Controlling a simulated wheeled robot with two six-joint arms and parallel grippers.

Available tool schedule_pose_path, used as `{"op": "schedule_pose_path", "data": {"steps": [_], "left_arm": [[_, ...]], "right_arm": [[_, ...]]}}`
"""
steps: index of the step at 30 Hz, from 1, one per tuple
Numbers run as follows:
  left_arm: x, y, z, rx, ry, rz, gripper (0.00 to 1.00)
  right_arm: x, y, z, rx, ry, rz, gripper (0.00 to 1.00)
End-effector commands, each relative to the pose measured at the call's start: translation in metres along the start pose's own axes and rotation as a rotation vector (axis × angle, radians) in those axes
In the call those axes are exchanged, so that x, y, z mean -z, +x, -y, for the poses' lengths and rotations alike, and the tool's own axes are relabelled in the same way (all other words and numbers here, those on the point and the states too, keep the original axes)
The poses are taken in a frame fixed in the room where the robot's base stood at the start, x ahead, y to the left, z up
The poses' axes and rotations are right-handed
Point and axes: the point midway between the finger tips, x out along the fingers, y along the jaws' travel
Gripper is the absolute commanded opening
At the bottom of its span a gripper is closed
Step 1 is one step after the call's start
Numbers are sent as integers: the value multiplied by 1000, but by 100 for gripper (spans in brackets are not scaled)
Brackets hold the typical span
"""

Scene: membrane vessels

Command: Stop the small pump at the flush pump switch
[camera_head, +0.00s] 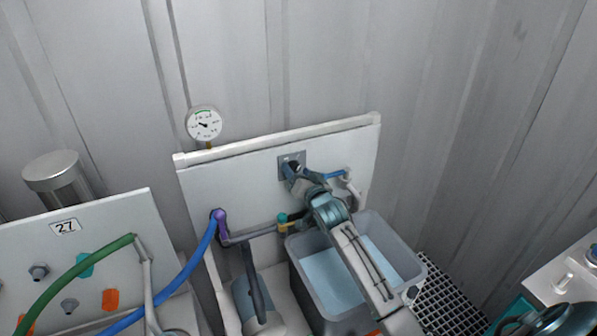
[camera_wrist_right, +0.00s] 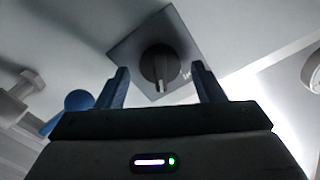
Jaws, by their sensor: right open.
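The flush pump switch is a dark round knob (camera_wrist_right: 158,64) on a square grey plate (camera_wrist_right: 124,50). In the wrist view its pale pointer bar points down toward my gripper, with small lettering to its right. In the head view the plate (camera_head: 283,160) sits on the upright white panel, and my arm partly covers the knob. My right gripper (camera_wrist_right: 163,82) is open. Its two fingers stand either side of the knob's lower part with gaps, and nothing is between them; I cannot tell whether they reach its depth. It also shows in the head view (camera_head: 291,172). My left gripper is not in view.
A grey tub (camera_head: 307,285) of pale liquid stands below the panel (camera_head: 240,178). Pipes and a blue hose (camera_head: 180,280) run near my arm. A dial gauge (camera_head: 204,123) stands at the panel's top left. Panel 27 (camera_head: 30,250) is at left.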

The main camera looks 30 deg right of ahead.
Motion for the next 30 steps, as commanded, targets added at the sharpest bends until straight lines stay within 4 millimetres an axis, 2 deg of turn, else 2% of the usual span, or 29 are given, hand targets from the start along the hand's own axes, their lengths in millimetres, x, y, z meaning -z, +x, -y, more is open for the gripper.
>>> {"op": "schedule_pose_path", "data": {"steps": [5, 11, 12, 23, 30], "left_arm": [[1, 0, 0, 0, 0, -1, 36], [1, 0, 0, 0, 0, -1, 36], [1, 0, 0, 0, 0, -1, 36], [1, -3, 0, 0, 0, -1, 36], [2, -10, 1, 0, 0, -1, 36]], "right_arm": [[0, 0, 0, 0, 0, 0, 60], [0, 0, 0, 0, 0, 0, 20], [0, 0, 0, 0, 0, 0, 19], [1, 0, 1, 0, -63, 0, 19], [2, 0, 2, 0, -226, 0, 19]]}}
